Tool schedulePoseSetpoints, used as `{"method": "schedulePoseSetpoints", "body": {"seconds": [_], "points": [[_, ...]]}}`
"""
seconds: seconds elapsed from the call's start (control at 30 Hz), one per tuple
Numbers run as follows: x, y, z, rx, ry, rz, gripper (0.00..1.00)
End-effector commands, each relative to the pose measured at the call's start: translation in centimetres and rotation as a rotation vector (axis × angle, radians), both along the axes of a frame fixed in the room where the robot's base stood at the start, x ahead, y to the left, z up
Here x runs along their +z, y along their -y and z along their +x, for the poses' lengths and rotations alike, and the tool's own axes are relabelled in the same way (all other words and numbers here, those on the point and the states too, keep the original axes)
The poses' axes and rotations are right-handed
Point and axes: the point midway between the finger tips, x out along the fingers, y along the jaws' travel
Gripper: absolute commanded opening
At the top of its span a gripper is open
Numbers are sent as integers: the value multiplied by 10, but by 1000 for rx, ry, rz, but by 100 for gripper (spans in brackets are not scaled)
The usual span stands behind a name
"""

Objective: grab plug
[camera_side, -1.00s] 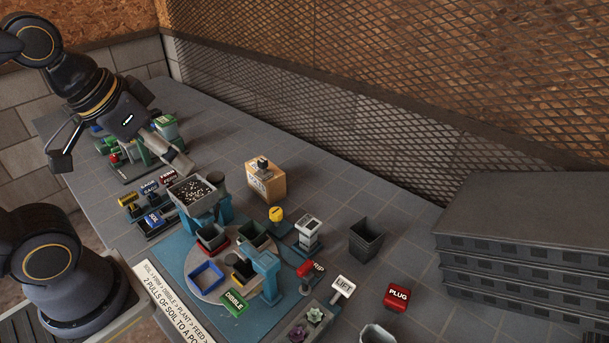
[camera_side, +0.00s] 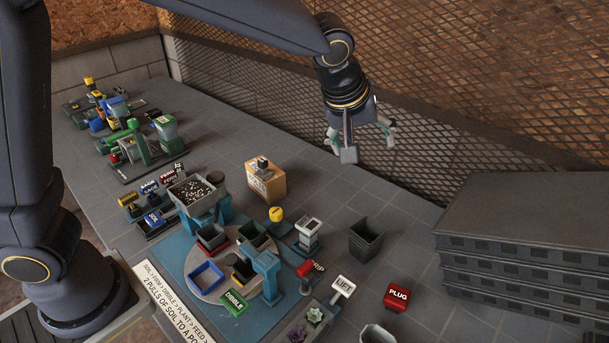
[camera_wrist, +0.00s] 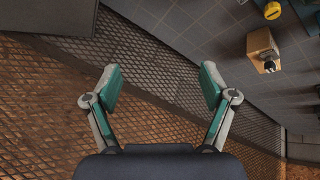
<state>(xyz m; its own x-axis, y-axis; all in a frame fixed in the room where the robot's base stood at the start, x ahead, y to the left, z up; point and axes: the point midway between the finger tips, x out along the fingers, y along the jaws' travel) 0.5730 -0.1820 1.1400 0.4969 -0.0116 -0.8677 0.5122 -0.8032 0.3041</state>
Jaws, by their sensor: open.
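The red plug block (camera_side: 397,297), with white "PLUG" lettering on top, lies on the grey table at the lower right in the side view. My gripper (camera_side: 362,150) is high above the back of the table, near the mesh wall, up and to the left of the plug. It is open and empty. In the wrist view its two green-padded fingers (camera_wrist: 158,88) are spread apart with nothing between them. The plug is not visible in the wrist view.
A dark open bin (camera_side: 366,240) stands left of the plug, and a "LIFT" sign (camera_side: 343,287) is nearby. Stacked grey trays (camera_side: 525,245) fill the right. A wooden box (camera_side: 265,180) stands mid-table, also in the wrist view (camera_wrist: 262,48). The round planting station (camera_side: 205,282) is in front.

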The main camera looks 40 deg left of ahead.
Motion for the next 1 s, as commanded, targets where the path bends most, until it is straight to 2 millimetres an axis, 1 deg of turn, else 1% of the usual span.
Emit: {"method": "schedulePoseSetpoints", "body": {"seconds": [0.03, 0.07, 0.1, 0.17, 0.2, 0.3, 0.4, 0.5, 0.57, 0.8, 0.9, 1.0], "points": [[-33, 38, 3, -46, -27, 36, 83], [-50, 56, 3, -70, -37, 55, 83], [-73, 79, -1, -107, -51, 84, 83], [-105, 108, -10, -170, -72, 136, 83], [-126, 124, -19, -211, -86, 169, 83], [-168, 150, -44, -288, -125, 235, 83], [-191, 162, -62, -333, -149, 273, 83], [-200, 167, -66, -349, -150, 277, 83], [-209, 165, -62, -349, -151, 278, 83], [-262, 159, -40, -348, -153, 278, 83], [-280, 158, -33, -348, -152, 276, 83], [-292, 157, -28, -349, -152, 275, 83]]}}
